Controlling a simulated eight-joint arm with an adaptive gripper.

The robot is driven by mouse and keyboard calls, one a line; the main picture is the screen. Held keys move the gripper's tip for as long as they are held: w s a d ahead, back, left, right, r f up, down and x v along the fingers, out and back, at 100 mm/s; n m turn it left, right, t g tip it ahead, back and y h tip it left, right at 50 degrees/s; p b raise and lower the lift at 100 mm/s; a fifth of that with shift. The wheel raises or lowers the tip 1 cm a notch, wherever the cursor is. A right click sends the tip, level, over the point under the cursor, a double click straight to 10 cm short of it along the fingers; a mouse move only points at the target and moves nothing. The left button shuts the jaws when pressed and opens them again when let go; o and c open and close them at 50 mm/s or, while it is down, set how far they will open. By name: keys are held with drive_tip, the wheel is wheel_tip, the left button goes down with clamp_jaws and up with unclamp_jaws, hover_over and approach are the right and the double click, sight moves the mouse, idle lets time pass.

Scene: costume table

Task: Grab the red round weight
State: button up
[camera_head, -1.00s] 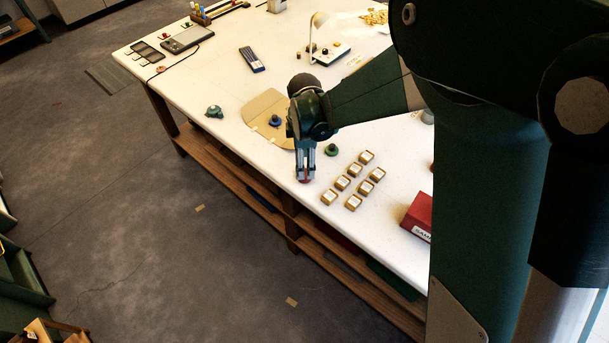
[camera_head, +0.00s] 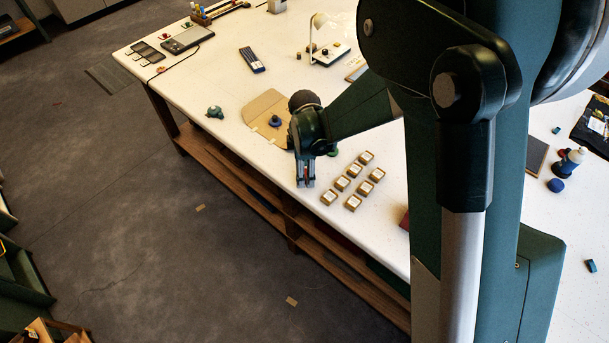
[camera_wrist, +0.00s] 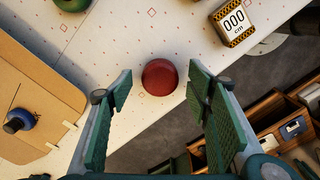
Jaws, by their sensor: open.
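The red round weight (camera_wrist: 160,77) lies on the white table near its front edge in the wrist view. My gripper (camera_wrist: 158,92) is open, one finger left of the weight and one right. The weight sits between and just beyond the fingertips, with a visible gap on each side. In the head view my gripper (camera_head: 305,184) points down over the table's front edge, and its fingers mostly hide the weight. I cannot tell the exact height of the fingertips above the table.
Several small labelled boxes (camera_head: 341,184) stand right of my gripper. A green weight (camera_head: 333,153) is partly hidden behind it. A blue weight (camera_head: 276,120) sits on a cardboard sheet (camera_head: 262,105), with a teal one (camera_head: 215,112) further left. Shelves (camera_wrist: 270,125) lie below the table edge.

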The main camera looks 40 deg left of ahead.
drive_tip(key=shift+f, duration=0.45)
drive_tip(key=shift+c, duration=0.3)
drive_tip(key=c, duration=1.1)
